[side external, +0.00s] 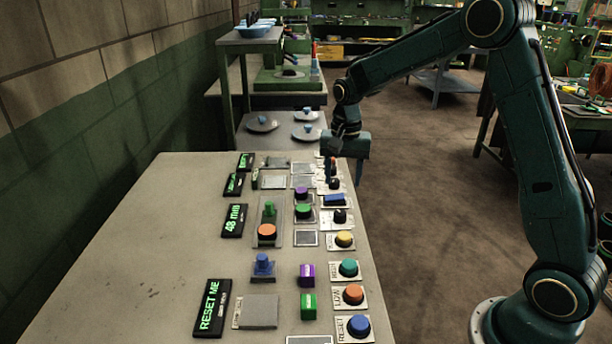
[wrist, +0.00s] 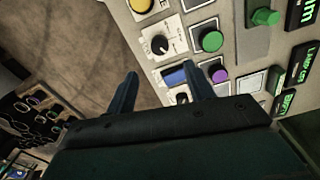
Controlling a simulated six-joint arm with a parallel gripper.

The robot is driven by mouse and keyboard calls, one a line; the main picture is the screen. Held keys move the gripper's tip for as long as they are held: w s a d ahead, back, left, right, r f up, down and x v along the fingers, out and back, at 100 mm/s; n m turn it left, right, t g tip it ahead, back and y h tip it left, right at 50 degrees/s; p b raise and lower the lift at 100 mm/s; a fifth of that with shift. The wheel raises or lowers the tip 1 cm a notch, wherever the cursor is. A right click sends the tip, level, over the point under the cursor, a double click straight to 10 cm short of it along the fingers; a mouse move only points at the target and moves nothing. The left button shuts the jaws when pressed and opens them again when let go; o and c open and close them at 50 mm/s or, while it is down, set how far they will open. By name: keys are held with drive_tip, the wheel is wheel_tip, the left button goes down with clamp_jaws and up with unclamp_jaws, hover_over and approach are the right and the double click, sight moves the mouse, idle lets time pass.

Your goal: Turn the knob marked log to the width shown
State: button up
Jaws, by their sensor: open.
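A black knob (side external: 339,216) sits on a pale dial plate on the right side of the bench; it also shows in the wrist view (wrist: 160,45). A second black knob (side external: 334,183) stands farther back, past a blue rocker switch (side external: 335,199); it is partly hidden by a finger in the wrist view (wrist: 182,97). I cannot read which is marked log. A display (side external: 234,220) appears to read 48 mm. My gripper (side external: 331,172) is open and empty, over the far right of the panel near the second knob; its two fingers show apart in the wrist view (wrist: 161,76).
Yellow (side external: 344,238), teal (side external: 348,268), orange (side external: 353,294) and blue (side external: 359,326) buttons line the near right edge. Green and purple buttons stand beside the knobs. A RESET ME display (side external: 212,307) lies at the front. The bench's left side is clear.

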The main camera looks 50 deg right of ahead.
drive_tip(key=shift+r, duration=1.85)
drive_tip(key=shift+s+r, duration=0.1)
drive_tip(key=s+a+r+n+t, duration=0.2)
drive_tip(key=s+a+r+n, duration=0.3)
drive_tip(key=s+r, duration=0.55)
drive_tip(key=s+a+n+t, duration=0.1)
drive_tip(key=s+a+n, duration=0.1)
drive_tip(key=s, duration=0.6)
drive_tip(key=s+a+n+t, duration=0.1)
drive_tip(key=s+n, duration=0.3)
drive_tip(key=s, duration=0.5)
drive_tip(key=shift+s+a+f+t, duration=0.15)
drive_tip(key=shift+a+f+t, duration=0.2)
drive_tip(key=shift+t, duration=0.45)
